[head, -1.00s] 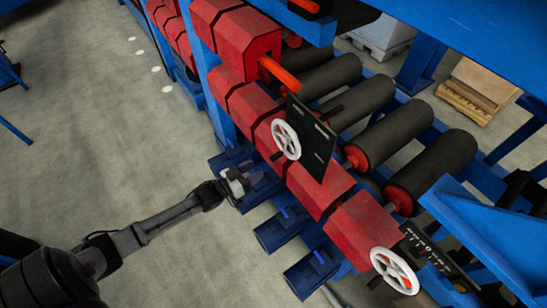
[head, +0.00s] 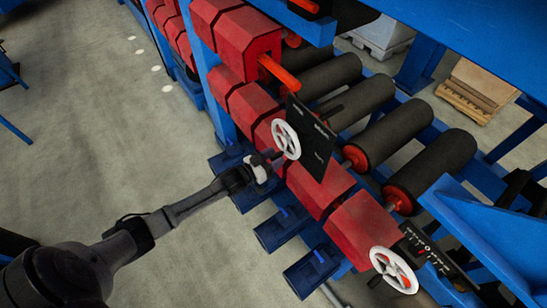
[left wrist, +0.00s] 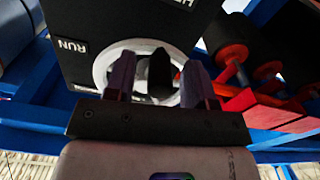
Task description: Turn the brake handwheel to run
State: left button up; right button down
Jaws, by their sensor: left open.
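The brake handwheel (head: 286,139) is a white spoked wheel on a black panel (head: 318,150) in the middle of the head view. It also shows in the left wrist view (left wrist: 104,66), where the panel (left wrist: 110,28) reads "RUN" at the left and a partly cut-off word at the top. A dark handle (left wrist: 160,72) stands out from the wheel. My left gripper (head: 268,163) is close in front of the wheel's lower left. In the left wrist view my left gripper (left wrist: 158,62) is open, with the handle appearing between its fingers; contact cannot be told. My right gripper is not in view.
A second white handwheel (head: 394,270) with a scale plate (head: 428,248) is at the lower right. Red housings (head: 318,188) and dark rollers (head: 400,132) line the blue machine frame. The grey floor at the left is clear.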

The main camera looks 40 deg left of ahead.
pick_arm(q)
jog(key=shift+c, duration=0.4)
grip_shut()
jog(key=shift+d, duration=0.1)
